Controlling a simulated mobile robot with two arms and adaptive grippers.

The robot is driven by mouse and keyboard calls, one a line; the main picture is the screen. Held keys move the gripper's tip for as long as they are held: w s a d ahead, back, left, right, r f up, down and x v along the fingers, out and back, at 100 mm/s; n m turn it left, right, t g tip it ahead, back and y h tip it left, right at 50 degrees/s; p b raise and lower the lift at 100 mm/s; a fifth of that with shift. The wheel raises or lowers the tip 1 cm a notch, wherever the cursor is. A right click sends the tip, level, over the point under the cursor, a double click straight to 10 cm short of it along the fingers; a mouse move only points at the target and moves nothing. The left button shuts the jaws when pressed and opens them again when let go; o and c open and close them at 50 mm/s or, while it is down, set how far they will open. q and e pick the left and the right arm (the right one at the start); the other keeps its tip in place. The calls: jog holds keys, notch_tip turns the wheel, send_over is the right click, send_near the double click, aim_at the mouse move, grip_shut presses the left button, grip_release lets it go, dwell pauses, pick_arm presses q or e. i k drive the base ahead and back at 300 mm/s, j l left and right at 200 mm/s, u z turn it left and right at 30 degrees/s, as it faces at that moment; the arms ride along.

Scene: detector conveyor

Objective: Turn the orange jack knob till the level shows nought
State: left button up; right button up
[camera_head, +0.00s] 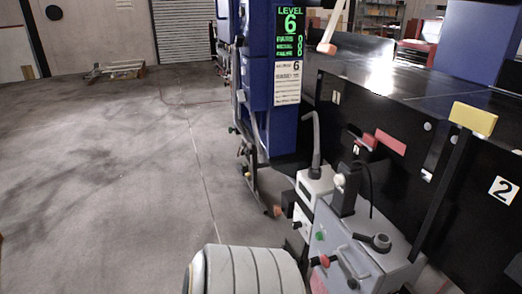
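A level display (290,20) on the tall blue column reads LEVEL 6 in green, with smaller lines of green text below. A small orange-brown knob (277,211) sticks out low at the foot of the blue machine, left of a pale box; it may be the jack knob, but it is too small to be sure. Neither of my grippers is in view. A rounded grey-white segmented part at the bottom centre seems to be part of my own arm.
A grey control box (368,262) with a red knob (325,261) and a dark round handle stands at lower right. Black conveyor panels (400,125) run along the right, with a yellow-topped post (473,119). The concrete floor (110,180) on the left is largely clear.

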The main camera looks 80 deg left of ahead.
aim_at(278, 210)
jog(key=k+j+u, duration=0.1)
jog(key=j+u, duration=0.7)
jog(key=j, duration=0.1)
